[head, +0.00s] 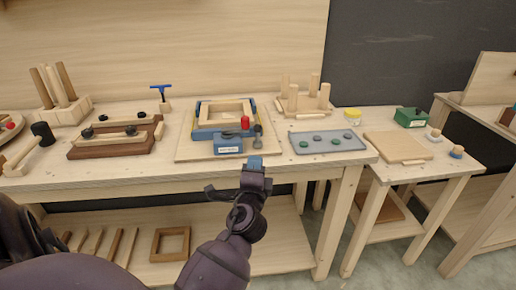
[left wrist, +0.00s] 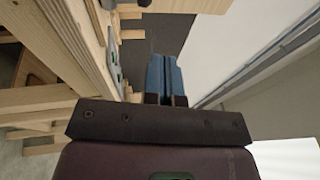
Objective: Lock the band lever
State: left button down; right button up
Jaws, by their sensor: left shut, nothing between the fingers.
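A light wood frame (head: 225,110) sits in a blue band clamp (head: 203,133) on a wooden board (head: 184,151) near the middle of the bench. A lever with a red knob (head: 245,122) stands at its front right corner, by a dark round part (head: 257,130). The lever's exact angle is too small to tell. My left gripper (head: 254,162) is in front of the bench's front edge, apart from the lever and nearer to me. Its blue fingers (left wrist: 164,76) are shut and empty in the left wrist view. My right gripper is out of view.
A grey tray (head: 340,149) with several round pieces lies right of the board. Left are a clamped wooden fixture (head: 90,152), a blue T-handled tool (head: 161,90) and a mallet (head: 42,132). The bench edge (left wrist: 75,50) shows beside the fingers in the left wrist view.

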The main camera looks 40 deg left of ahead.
pick_arm(q)
notch_tip(320, 180, down, 6)
jog(key=w+m+h+b, duration=0.1)
jog(key=w+m+b, duration=0.1)
jog(key=m+b, duration=0.15)
jog(key=n+y, duration=0.2)
jog(key=n, duration=0.3)
send_near(257, 132)
jog(key=shift+m, duration=0.25)
jog(key=x, duration=0.6)
jog(key=shift+w+b, duration=0.1)
jog(key=shift+b, duration=0.3)
jog(key=shift+w+a+r, duration=0.2)
jog(key=shift+w+a, duration=0.2)
jog(key=shift+w, duration=0.2)
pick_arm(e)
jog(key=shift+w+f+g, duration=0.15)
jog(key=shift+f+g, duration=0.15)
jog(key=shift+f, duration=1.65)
pick_arm(q)
jog(key=shift+w+a+r, duration=0.2)
jog(key=shift+r, duration=0.05)
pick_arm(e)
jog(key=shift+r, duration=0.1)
